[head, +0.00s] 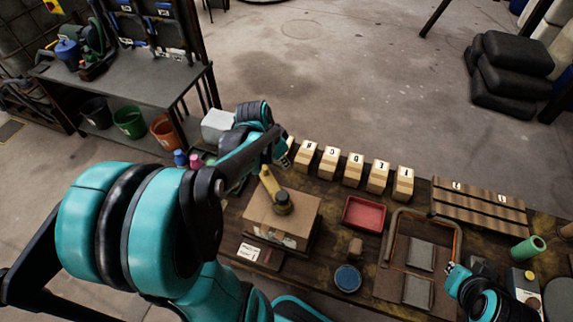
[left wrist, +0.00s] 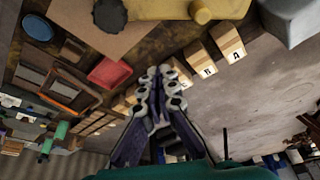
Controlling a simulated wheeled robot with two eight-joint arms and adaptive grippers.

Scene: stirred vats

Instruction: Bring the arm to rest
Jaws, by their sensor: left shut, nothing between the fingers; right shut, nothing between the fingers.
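My left arm, teal and black, reaches in from the left in the head view. Its gripper (head: 284,158) hangs above the far edge of the wooden table, by the row of lettered blocks. In the left wrist view its fingers (left wrist: 155,75) are together and hold nothing. My right gripper (head: 451,267) shows small at the lower right of the head view, beside the grey pads. It is shut and empty, with part of the wrist cut off by the frame's lower edge.
A cardboard box (head: 283,219) with a yellow tool (head: 268,182) stands below my left gripper. Lettered blocks (head: 353,169) line the far edge. A red tray (head: 364,214), a blue round lid (head: 347,278) and a ribbed wooden rack (head: 478,205) are further right. Beyond is open floor.

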